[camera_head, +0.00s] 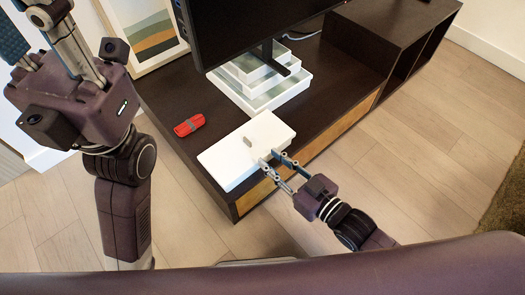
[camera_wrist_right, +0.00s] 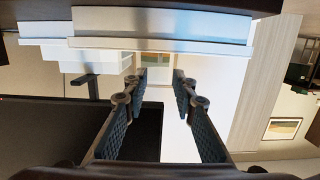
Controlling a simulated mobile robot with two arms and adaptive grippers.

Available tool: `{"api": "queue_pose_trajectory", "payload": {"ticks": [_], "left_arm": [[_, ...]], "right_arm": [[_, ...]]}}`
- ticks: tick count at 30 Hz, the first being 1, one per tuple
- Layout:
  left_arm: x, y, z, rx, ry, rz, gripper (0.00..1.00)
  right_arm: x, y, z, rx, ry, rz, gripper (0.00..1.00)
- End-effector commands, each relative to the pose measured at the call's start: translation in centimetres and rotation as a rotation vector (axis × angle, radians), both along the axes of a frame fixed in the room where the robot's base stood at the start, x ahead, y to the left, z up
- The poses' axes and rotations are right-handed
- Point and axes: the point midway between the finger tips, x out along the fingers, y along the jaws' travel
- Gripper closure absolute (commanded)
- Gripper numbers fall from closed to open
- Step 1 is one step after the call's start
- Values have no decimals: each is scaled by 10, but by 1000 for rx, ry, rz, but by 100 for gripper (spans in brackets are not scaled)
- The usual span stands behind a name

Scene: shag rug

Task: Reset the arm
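My right gripper (camera_head: 272,168) is open, with its two fingers apart and nothing between them. It is at the front right edge of a white box (camera_head: 232,158); I cannot tell whether it touches. The right wrist view shows both fingers (camera_wrist_right: 160,78) apart and empty, with white box edges across the top of the picture. My left gripper (camera_head: 38,22) points up at the top left, its fingers spread and partly cut off by the frame.
A dark low cabinet (camera_head: 175,103) carries the white box, a red object (camera_head: 188,125), stacked white boxes (camera_head: 262,92) and a monitor (camera_head: 255,25). A framed picture (camera_head: 148,35) leans behind. Wooden floor (camera_head: 395,165) is clear at the right, and a rug (camera_head: 508,205) lies at the right edge.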

Motion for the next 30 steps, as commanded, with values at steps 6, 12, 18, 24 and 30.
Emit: {"api": "queue_pose_trajectory", "payload": {"ticks": [6,12,18,24,30], "left_arm": [[0,0,0,0,0,0,71],[0,0,0,0,-1,0,71],[0,0,0,0,-1,0,71],[0,0,0,-1,1,0,71],[5,1,-1,-2,37,-1,71]], "right_arm": [[-9,-7,2,0,0,0,75],[-9,-7,2,0,0,0,75],[-9,-7,2,-1,-1,0,75],[-9,-6,6,5,-7,0,75],[-2,9,86,119,-158,-7,75]]}}
